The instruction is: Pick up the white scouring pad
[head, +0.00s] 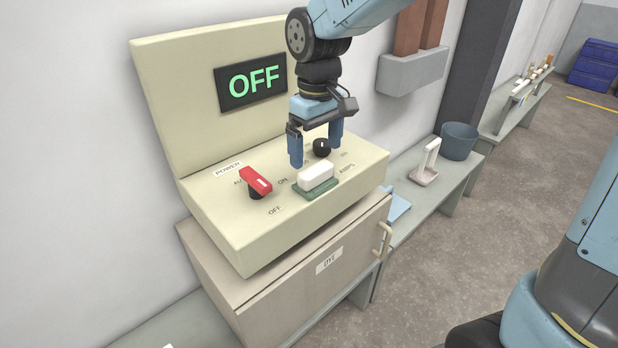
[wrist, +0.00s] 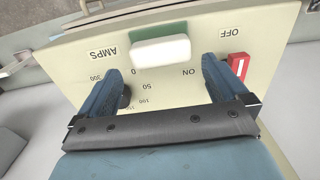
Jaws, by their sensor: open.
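The white scouring pad (head: 316,174) is a small white block on a green base, lying on the sloped top of the cream control box (head: 225,225), between the red switch and the black knob. In the wrist view the white pad (wrist: 161,51) shows beyond the fingertips, near the middle, with green along its far edge. My gripper (head: 316,150) is open and empty above the box, close to the pad. In the wrist view the two blue fingers of my gripper (wrist: 162,70) stand apart, one toward each side of the pad.
A red switch (head: 256,181) and a black knob (head: 321,147) stick up beside the pad. An upright panel (head: 205,120) with an "OFF" display (head: 251,81) rises behind. A bucket (head: 459,140) and a handled grey item (head: 425,172) stand on the bench to the right.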

